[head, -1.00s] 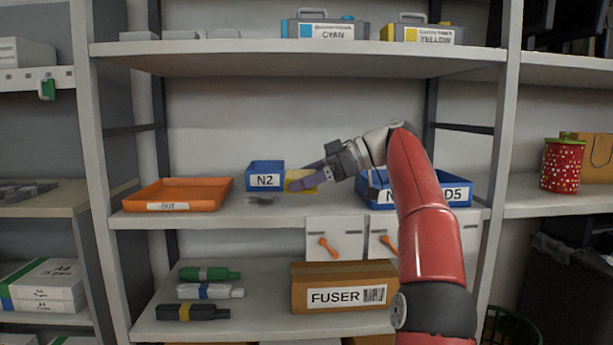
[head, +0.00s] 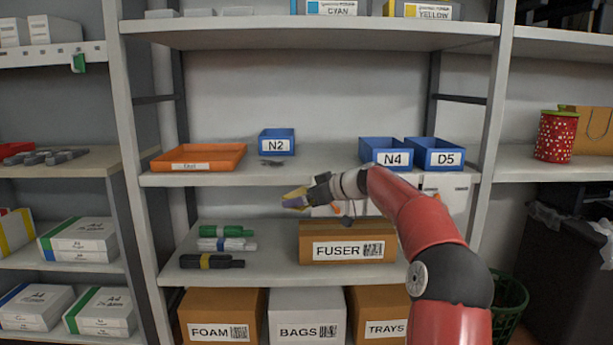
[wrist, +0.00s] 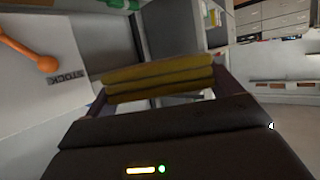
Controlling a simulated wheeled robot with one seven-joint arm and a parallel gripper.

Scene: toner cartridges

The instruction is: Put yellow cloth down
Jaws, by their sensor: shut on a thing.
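The folded yellow cloth (head: 293,194) is held in my gripper (head: 296,199), in front of the shelf unit. It hangs in the gap between the middle shelf (head: 330,172) and the lower shelf (head: 275,270), left of the hanging white cards. In the wrist view the yellow cloth (wrist: 158,76) shows as stacked folds pinched between the two fingers of my gripper (wrist: 158,88). The cloth appears clear of both shelves.
An orange tray (head: 198,158), a blue N2 bin (head: 276,142), and blue N4 (head: 386,152) and D5 (head: 436,153) bins stand on the middle shelf. Below are a FUSER box (head: 347,242) and several toner cartridges (head: 226,231).

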